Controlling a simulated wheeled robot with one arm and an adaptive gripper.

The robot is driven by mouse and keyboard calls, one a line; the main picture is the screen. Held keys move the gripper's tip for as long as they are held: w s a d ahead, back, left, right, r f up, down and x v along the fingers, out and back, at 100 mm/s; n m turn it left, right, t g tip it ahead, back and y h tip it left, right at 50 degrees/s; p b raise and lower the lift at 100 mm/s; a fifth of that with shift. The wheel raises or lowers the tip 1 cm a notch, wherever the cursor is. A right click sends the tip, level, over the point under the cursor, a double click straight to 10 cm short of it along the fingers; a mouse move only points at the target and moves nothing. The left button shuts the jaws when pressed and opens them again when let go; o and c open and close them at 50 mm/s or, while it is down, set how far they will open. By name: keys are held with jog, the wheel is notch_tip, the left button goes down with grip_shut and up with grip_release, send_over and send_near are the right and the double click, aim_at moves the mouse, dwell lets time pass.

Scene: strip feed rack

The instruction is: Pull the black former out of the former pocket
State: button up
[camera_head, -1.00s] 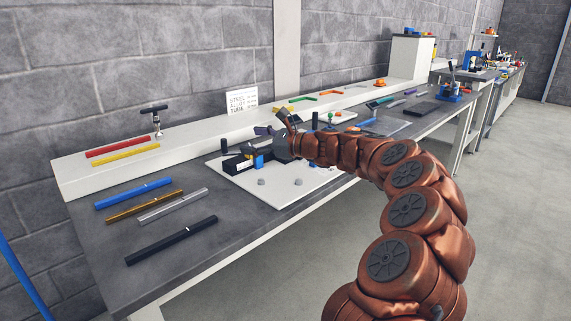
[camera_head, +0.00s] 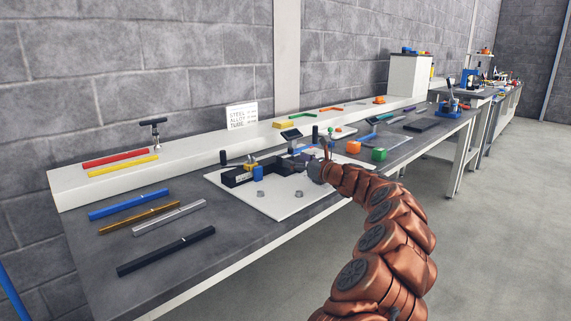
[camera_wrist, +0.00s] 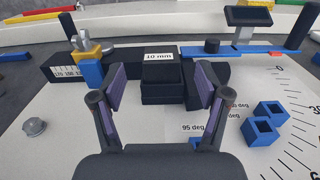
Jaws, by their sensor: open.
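A black block that looks like the former (camera_wrist: 161,88) stands between my fingers in the wrist view. A white label is on the black part just behind it. I cannot make out the pocket's edges around it. My gripper (camera_wrist: 158,92) is open, with one purple-padded finger on each side of the block and visible gaps to both. In the head view my gripper (camera_head: 318,172) is over the right part of the white board (camera_head: 285,204), beside the black bending fixture (camera_head: 238,176). The former cannot be made out there.
A blue clamp block (camera_wrist: 91,72) and yellow piece (camera_wrist: 88,48) stand at left. Two hollow blue blocks (camera_wrist: 262,132) lie at right. A grey knob (camera_wrist: 34,127) is at left. Several bars, including a black bar (camera_head: 166,251), lie at the bench's front left.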

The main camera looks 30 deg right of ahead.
aim_at(290, 158)
jog(key=x, duration=0.2)
jog(key=shift+w+f, duration=0.25)
jog(key=shift+w, duration=0.05)
jog(key=shift+w+a+r, duration=0.15)
jog(key=shift+w, duration=0.3)
jog(key=c, duration=1.4)
